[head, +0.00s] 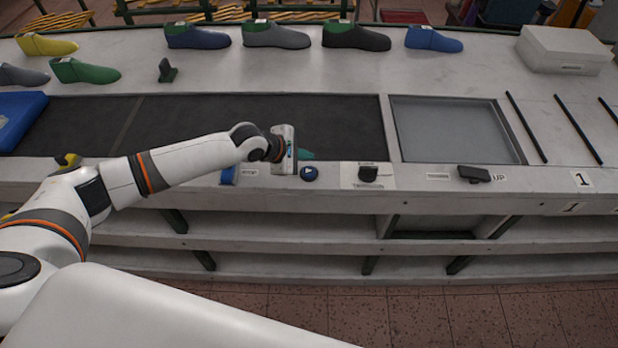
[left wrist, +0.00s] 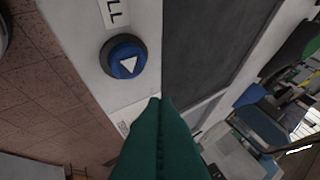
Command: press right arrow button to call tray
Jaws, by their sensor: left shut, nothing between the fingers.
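The right arrow button (head: 309,173) is a round blue button with a white triangle, on the front ledge of the bench. In the left wrist view the button (left wrist: 128,62) sits in a dark ring, beside a label ending in "LL". My left gripper (head: 306,154) is just behind the button in the head view, over the belt's front edge. Its green fingers (left wrist: 158,102) are closed together and empty, with the tips apart from the button in the picture. Any gap in height is hard to judge. A blue tray (head: 20,118) lies at the belt's left end. My right gripper is not in view.
A dark belt (head: 230,118) runs along the bench to a grey recessed panel (head: 455,128). Another blue control (head: 228,176) is left of the button; a black knob (head: 368,173) is to its right. Several shoe lasts (head: 276,36) and a white box (head: 565,50) stand behind.

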